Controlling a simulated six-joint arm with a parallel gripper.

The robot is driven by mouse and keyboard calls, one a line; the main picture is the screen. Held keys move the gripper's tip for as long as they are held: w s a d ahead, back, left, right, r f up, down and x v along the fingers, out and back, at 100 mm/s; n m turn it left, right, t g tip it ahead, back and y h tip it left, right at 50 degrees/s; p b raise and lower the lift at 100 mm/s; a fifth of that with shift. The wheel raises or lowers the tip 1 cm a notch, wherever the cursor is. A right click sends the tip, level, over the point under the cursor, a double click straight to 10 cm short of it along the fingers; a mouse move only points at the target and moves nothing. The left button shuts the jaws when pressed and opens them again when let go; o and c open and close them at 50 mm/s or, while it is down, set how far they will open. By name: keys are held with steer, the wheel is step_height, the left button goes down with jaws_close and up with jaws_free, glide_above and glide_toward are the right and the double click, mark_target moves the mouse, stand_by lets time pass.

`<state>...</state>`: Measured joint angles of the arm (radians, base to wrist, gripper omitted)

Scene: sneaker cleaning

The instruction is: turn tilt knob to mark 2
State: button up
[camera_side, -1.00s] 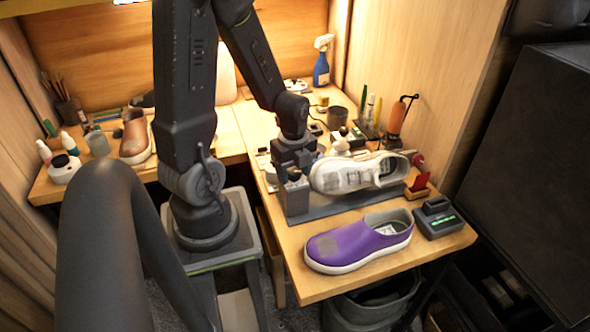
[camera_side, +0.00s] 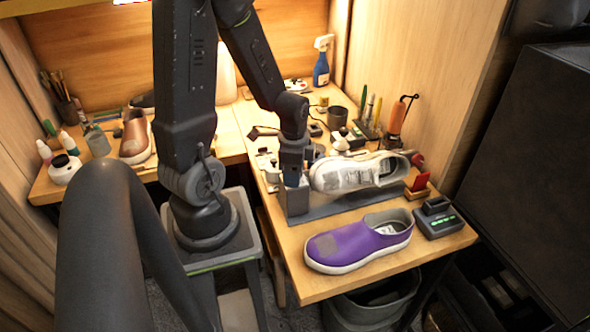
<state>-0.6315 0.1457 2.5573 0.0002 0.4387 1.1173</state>
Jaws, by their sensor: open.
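A white sneaker (camera_side: 352,175) is held sideways on a grey stand (camera_side: 345,206) near the right table's front. A grey block (camera_side: 295,201) stands at the left end of the stand's base. My gripper (camera_side: 292,178) points down right above this block, just left of the sneaker's toe. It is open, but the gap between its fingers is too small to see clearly. The tilt knob and its marks cannot be made out; the gripper covers that end of the stand. I cannot tell whether the fingers are around the knob or touching it.
A purple clog (camera_side: 360,242) lies on the table in front of the stand. A dark device with green lights (camera_side: 438,217) sits to the right, near a red brush-like item (camera_side: 420,182). Bottles and small tools crowd the back. A bin (camera_side: 372,305) is below the table edge.

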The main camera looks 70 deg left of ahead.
steer(key=n, duration=1.1)
steer(key=shift+n, duration=0.4)
steer(key=n, duration=0.3)
steer(key=c, duration=0.7)
steer(key=m, duration=0.3)
steer(key=shift+m, duration=0.3)
